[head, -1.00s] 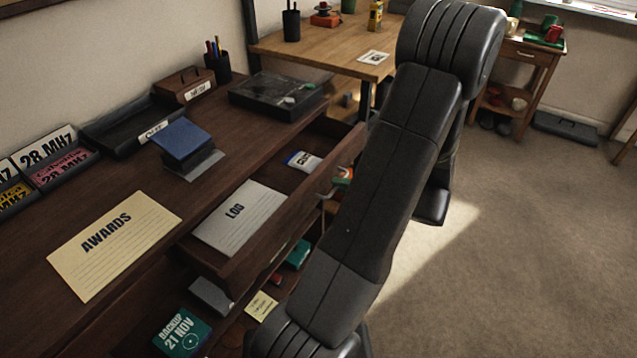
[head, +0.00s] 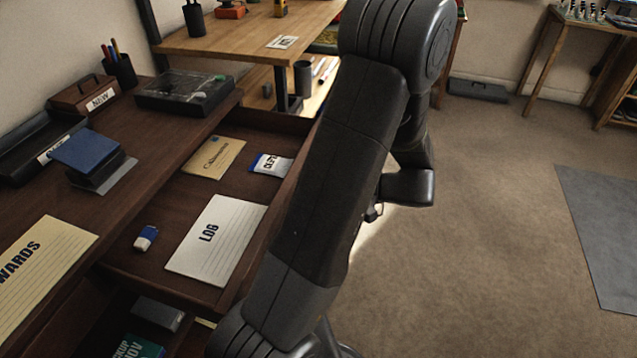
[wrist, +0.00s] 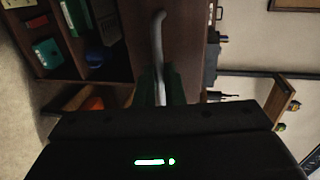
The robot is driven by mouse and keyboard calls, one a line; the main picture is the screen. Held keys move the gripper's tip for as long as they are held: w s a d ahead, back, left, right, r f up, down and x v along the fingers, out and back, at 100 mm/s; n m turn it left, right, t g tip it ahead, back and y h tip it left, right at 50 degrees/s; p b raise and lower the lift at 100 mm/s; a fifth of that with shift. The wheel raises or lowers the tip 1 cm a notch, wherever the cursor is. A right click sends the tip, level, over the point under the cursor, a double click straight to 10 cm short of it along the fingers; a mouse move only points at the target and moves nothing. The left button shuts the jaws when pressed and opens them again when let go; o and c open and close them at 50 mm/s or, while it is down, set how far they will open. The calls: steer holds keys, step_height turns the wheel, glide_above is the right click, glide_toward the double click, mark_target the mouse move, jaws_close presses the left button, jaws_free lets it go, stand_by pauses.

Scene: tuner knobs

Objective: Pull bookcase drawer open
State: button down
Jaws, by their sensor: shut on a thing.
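The bookcase drawer (head: 180,212) is pulled well out from under the dark wooden top in the head view. Inside lie a LOG sheet, an envelope, a small packet and a blue-and-white eraser. In the wrist view the brown drawer front (wrist: 187,38) carries a curved silver handle (wrist: 158,35). My gripper (wrist: 165,82) is shut on this handle, with its fingers around the handle's lower part. In the head view my arm covers the handle, part of the drawer front and most of the gripper.
A wooden desk (head: 250,35) stands behind. Open carpet (head: 480,240) lies to the right, with a grey mat (head: 605,225) beyond.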

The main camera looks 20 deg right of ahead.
steer(key=c, duration=1.5)
jaws_free()
steer(key=shift+c, duration=0.2)
steer(key=p+v, duration=0.1)
steer(key=v, duration=1.2)
steer(key=shift+s+d, duration=0.25)
steer(key=shift+d, duration=0.05)
steer(key=x, duration=1.4)
steer(key=shift+b, duration=0.45)
steer(key=shift+r, duration=0.2)
